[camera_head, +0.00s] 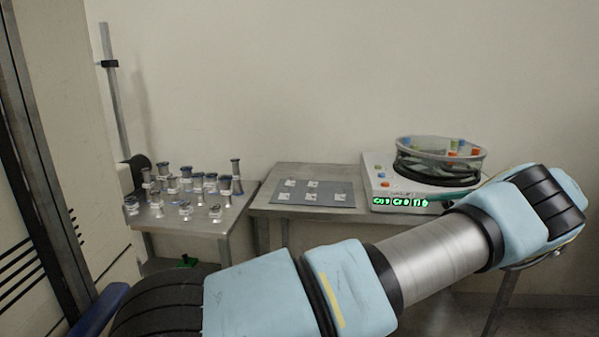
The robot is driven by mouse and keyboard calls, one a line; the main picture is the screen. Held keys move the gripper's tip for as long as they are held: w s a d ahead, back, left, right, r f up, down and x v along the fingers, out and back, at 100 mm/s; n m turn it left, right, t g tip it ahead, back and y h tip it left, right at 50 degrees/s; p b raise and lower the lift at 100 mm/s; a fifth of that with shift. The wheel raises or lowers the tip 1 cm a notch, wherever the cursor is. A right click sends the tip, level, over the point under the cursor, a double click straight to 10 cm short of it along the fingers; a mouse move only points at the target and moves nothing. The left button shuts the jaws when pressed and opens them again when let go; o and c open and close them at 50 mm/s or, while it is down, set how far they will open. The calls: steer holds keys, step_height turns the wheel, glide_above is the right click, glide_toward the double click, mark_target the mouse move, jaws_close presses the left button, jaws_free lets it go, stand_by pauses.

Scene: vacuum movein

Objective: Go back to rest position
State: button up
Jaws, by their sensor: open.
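My arm (430,262) reaches across the front of the view from the lower left to the right. Its light blue casings and grey metal tube cover part of the tables behind it. The far joint (545,205) is at the right, in front of the right end of the table. My gripper does not show in this view, so I cannot see its fingers or anything near them.
A metal table (282,178) bears a grey plate (325,187) with several small pale squares. A white device (378,170) with green digits and a clear round bowl (440,148) stands beside it. A lower-left table (190,222) holds several metal fittings (213,183). A post (116,90) stands behind it.

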steer(key=w+a+g+h, duration=0.1)
steer(key=w+a, duration=0.1)
steer(key=a, duration=0.3)
steer(key=w+a+r+g+h+p, duration=0.1)
steer(key=w+a, duration=0.2)
steer(key=a, duration=0.2)
steer(key=w+a+g, duration=0.2)
steer(key=a, duration=0.3)
steer(key=shift+w+a+r+n+h, duration=0.1)
steer(key=shift+w+r+n+h, duration=0.2)
steer(key=shift+w+n+h, duration=0.1)
steer(key=s+a+r+n+g+h+p, duration=0.1)
steer(key=s+a+h+p, duration=0.2)
steer(key=a, duration=0.6)
steer(key=s+a+r+g+h, duration=0.1)
steer(key=s+a+g+h, duration=0.2)
steer(key=a, duration=0.7)
steer(key=s+a+r+n+t+h+p, duration=0.1)
steer(key=s+a+t+h, duration=0.1)
steer(key=s, duration=0.5)
steer(key=s+a+r+n+t+h+p, duration=0.1)
steer(key=s+a+t+h, duration=0.1)
steer(key=s+a, duration=0.3)
steer(key=s+h, duration=0.1)
steer(key=s, duration=0.2)
steer(key=shift+r, duration=0.3)
